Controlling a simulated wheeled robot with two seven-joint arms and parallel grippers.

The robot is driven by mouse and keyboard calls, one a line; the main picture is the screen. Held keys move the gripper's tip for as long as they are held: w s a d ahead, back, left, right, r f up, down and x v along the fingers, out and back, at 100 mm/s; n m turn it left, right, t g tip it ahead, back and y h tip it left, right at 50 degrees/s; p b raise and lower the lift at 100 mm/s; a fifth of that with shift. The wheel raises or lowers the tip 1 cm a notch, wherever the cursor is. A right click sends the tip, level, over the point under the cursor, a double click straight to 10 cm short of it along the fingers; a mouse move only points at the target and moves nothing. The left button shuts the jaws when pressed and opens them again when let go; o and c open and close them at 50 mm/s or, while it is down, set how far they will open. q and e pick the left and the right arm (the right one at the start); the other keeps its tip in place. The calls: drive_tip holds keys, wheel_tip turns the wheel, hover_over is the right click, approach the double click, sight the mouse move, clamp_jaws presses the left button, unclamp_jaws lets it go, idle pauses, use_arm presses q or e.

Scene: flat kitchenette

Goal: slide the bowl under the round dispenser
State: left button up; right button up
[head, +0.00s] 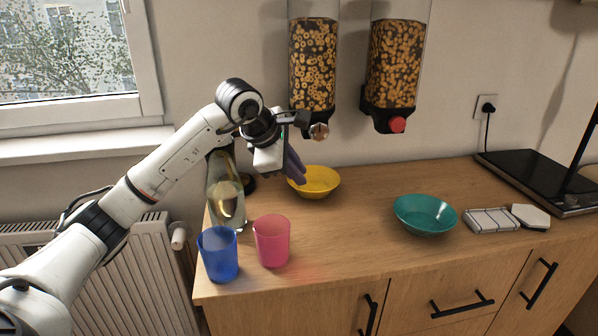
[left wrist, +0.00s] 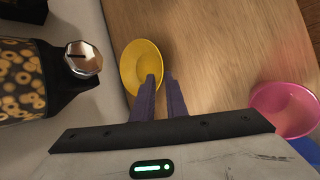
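A yellow bowl (head: 318,184) stands upright on the counter near the wall, below and beside the left dispenser (head: 313,68). A teal bowl (head: 425,213) stands further right, in front of the right dispenser (head: 396,62). The left dispenser has a faceted metal knob, the right one a red knob. My left gripper (head: 299,181) points down at the yellow bowl's left side. In the left wrist view its purple fingers (left wrist: 163,77) are apart, with the rim of the yellow bowl (left wrist: 136,58) at or behind one fingertip. Contact cannot be told. My right gripper is out of view.
A blue cup (head: 218,254), a pink cup (head: 271,241) and a glass bottle-like vessel (head: 226,200) stand at the counter's left end. A tiled white item (head: 491,221) and a dark hob (head: 540,180) are at right. The counter between the bowls is clear.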

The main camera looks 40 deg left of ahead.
sight(313, 191)
use_arm(q)
drive_tip(key=shift+f, duration=0.1)
drive_tip(key=x, duration=1)
drive_tip(key=shift+w+d, duration=0.1)
drive_tip(key=shift+w, duration=0.05)
clamp_jaws()
